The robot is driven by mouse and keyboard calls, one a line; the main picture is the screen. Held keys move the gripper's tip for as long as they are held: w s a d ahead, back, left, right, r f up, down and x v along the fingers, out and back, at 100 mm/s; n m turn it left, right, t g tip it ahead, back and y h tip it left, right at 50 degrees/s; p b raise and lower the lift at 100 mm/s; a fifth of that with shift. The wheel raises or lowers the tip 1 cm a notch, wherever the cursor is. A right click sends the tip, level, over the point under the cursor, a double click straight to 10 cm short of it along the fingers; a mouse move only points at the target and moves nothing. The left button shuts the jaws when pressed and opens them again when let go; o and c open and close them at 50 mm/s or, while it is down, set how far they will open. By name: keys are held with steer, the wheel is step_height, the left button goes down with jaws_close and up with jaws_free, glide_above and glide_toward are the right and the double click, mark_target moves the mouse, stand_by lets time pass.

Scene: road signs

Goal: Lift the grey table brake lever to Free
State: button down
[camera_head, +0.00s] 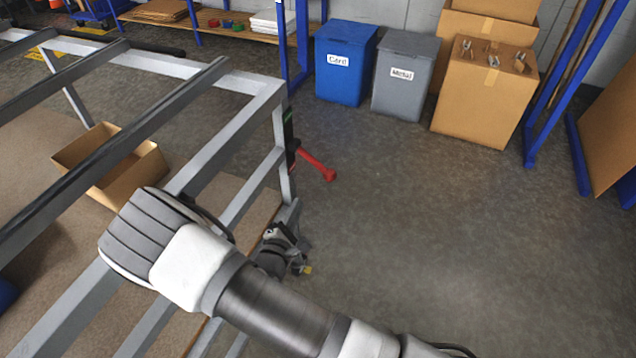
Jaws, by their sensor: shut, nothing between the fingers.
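The grey metal table frame (262,100) fills the left side of the view. A red-handled lever (318,165) sticks out from this post, sloping down to the right. I see no grey lever; the handle in view is red. My gripper (298,262) is low beside the post, below and left of the red handle and apart from it. It is small and partly hidden behind my arm. It is shut and empty.
An open cardboard box (150,165) sits within the frame. A blue bin (345,62), a grey bin (405,75) and a cardboard carton (485,95) stand at the back. A blue rack rises at the right. The floor right of the table is clear.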

mark_target(315, 163)
steer(key=shift+w, duration=0.15)
steer(key=w+d+r+b, duration=0.1)
steer(key=w+d+b, duration=0.2)
steer(key=w+d, duration=0.2)
steer(key=w, duration=0.2)
steer(key=shift+w+r, duration=0.15)
steer(key=shift+w, duration=0.25)
steer(key=shift+r, duration=0.1)
stand_by(0.3)
steer(key=shift+s+d+r+n+p, duration=0.1)
steer(key=shift+d+r+n+p, duration=0.15)
steer(key=shift+p, duration=0.2)
